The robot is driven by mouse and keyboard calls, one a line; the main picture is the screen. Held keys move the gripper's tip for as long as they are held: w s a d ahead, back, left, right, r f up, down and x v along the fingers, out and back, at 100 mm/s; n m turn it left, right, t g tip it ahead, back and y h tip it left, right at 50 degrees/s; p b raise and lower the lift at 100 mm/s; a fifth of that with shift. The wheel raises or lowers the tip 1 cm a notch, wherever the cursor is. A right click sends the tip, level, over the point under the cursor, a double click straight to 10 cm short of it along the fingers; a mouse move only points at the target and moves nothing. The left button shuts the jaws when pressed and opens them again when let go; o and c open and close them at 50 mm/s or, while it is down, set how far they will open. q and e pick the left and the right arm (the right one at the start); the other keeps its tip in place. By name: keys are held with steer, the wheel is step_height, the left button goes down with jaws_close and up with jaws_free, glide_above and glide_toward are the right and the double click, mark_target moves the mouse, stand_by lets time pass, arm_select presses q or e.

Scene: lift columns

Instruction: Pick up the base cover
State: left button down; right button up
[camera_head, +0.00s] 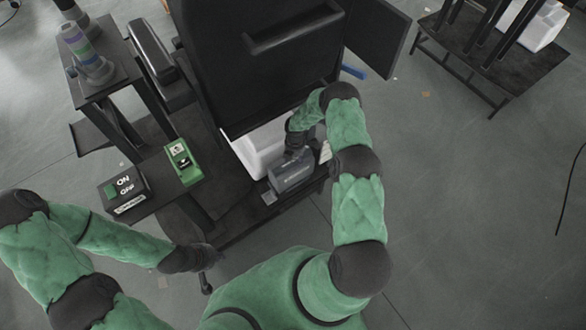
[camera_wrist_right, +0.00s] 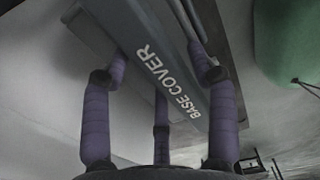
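The base cover (camera_head: 292,174) is a grey box-like piece with pale lettering, low at the front of the dark machine, beside a white part. In the right wrist view the base cover (camera_wrist_right: 168,62) fills the upper middle, tilted, with "BASE COVER" readable. My right gripper (camera_head: 295,152) is at its top edge in the head view. In the wrist view the purple fingers of my right gripper (camera_wrist_right: 160,75) are around the cover; some tips are hidden, so firm contact is unclear. My left gripper (camera_head: 206,272) is low at left, away from the cover, its fingers small and dark.
A white block (camera_head: 258,150) stands directly left of the cover. A green device (camera_head: 182,160) and an ON/OFF switch box (camera_head: 124,190) sit on the left side. The dark cabinet (camera_head: 262,65) rises behind.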

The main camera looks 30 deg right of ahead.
steer(key=c, duration=0.8)
steer(key=shift+r, duration=0.1)
